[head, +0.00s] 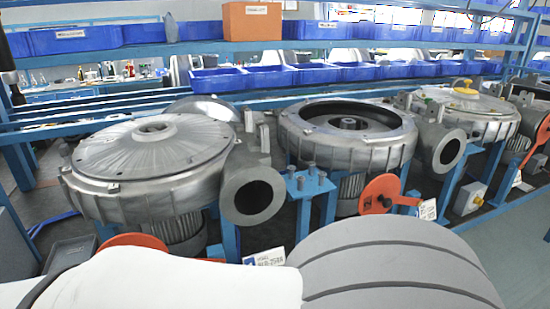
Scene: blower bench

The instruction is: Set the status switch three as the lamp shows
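A small grey box (469,198) with an orange-yellow spot on its face is fixed low on the blue frame at the right. It is too small to tell whether it is a switch, a lamp or both, or how it is set. No other clear status switch or lit lamp can be made out. My gripper is not in view. White and grey rounded parts of my own body fill the bottom and hide what lies behind them.
Three large grey blowers, left (150,165), middle (345,135) and right (470,115), stand on blue frames. Orange-red discs (381,193) and labels (427,209) sit low in front. Blue bins (220,80) and an orange box (250,21) line the shelves. Floor shows at right (515,240).

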